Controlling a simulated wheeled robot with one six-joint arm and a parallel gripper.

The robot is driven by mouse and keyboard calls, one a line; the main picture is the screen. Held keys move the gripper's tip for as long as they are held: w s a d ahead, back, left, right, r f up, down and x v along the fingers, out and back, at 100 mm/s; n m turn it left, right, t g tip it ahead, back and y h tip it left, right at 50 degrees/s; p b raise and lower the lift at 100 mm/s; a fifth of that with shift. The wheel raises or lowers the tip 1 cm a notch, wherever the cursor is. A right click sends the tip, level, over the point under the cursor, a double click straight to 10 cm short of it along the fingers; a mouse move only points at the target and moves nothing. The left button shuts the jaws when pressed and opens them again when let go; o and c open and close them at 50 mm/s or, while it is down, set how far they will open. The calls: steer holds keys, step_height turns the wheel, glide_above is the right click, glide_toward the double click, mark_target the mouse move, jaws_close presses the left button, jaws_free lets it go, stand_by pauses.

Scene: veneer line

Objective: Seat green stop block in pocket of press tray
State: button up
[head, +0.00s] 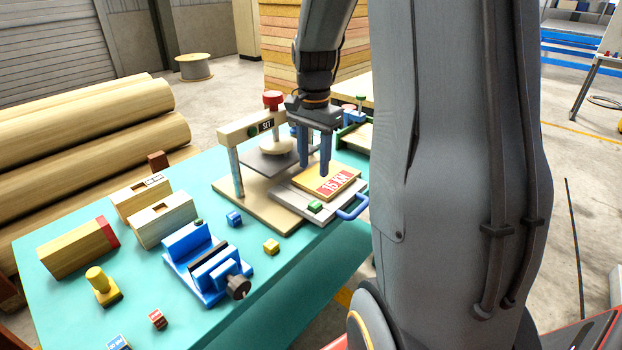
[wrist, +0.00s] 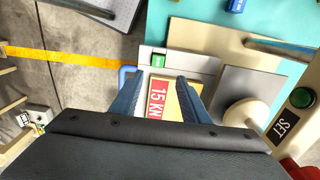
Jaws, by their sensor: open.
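The green stop block (head: 315,207) is at the front corner of the press tray (head: 290,202), near its blue handle (head: 352,209). I cannot tell how deep it sits in a pocket. In the wrist view the green block (wrist: 158,60) lies just beyond my fingertips, on the pale tray (wrist: 180,62). A yellow wooden plate with a red "15 KN" label (head: 333,183) lies on the tray. My gripper (head: 315,170) is open and points down above this plate. In the wrist view the plate's label (wrist: 157,97) shows between the fingers (wrist: 157,78), with no contact clear.
The press has an upright and crossbeam marked "SET" (head: 245,129), with a red knob (head: 273,98), behind my gripper. A blue vise (head: 205,262), a small blue cube (head: 234,218), a yellow cube (head: 271,246) and wooden blocks stand left on the teal table (head: 290,285).

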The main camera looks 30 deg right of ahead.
steer(key=s+a+f+n, duration=0.2)
steer(key=s+a+n, duration=0.5)
steer(key=a, duration=0.1)
steer(key=s+a+f+n, duration=0.3)
steer(key=s+a+n, duration=0.4)
steer(key=a, duration=0.2)
steer(key=shift+a+f+n+t, duration=0.25)
steer(key=shift+n+t, duration=0.05)
steer(key=shift+t, duration=0.1)
